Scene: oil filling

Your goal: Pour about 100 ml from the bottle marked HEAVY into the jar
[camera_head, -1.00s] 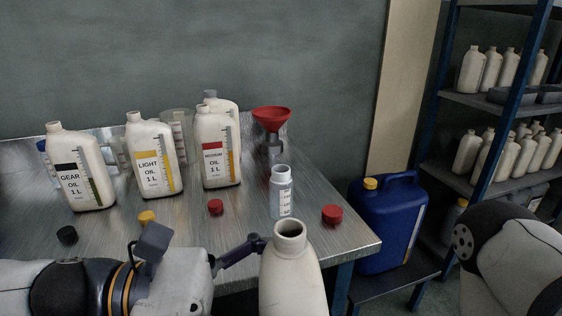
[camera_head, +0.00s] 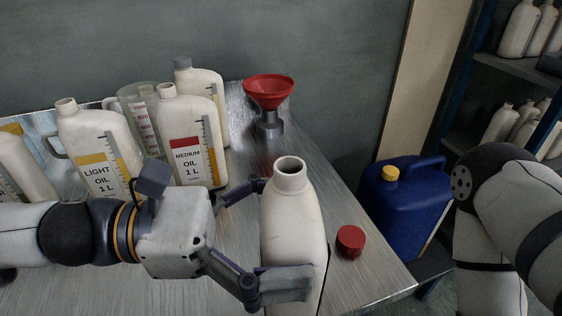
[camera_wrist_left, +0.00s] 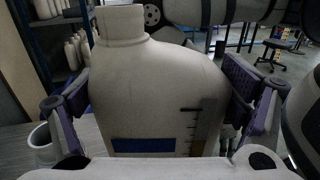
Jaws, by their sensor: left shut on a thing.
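My left gripper (camera_head: 268,238) is shut on a white bottle (camera_head: 293,225), with fingers on either side of its body. The bottle is upright and uncapped; its base is out of view. In the left wrist view the held bottle (camera_wrist_left: 150,85) shows a blue label band at the bottom edge; no name is readable. The jar cannot be seen in the head view, where the held bottle covers its earlier spot. A white, open-mouthed container (camera_wrist_left: 41,140), probably the jar, shows at left in the wrist view, partly behind a finger. My right gripper is out of view.
A MEDIUM OIL bottle (camera_head: 187,150), a LIGHT OIL bottle (camera_head: 95,155) and a measuring jug (camera_head: 138,112) stand left. A red funnel (camera_head: 268,92) stands behind. A red cap (camera_head: 350,241) lies near the table's right edge. A blue canister (camera_head: 405,205) is beyond that edge.

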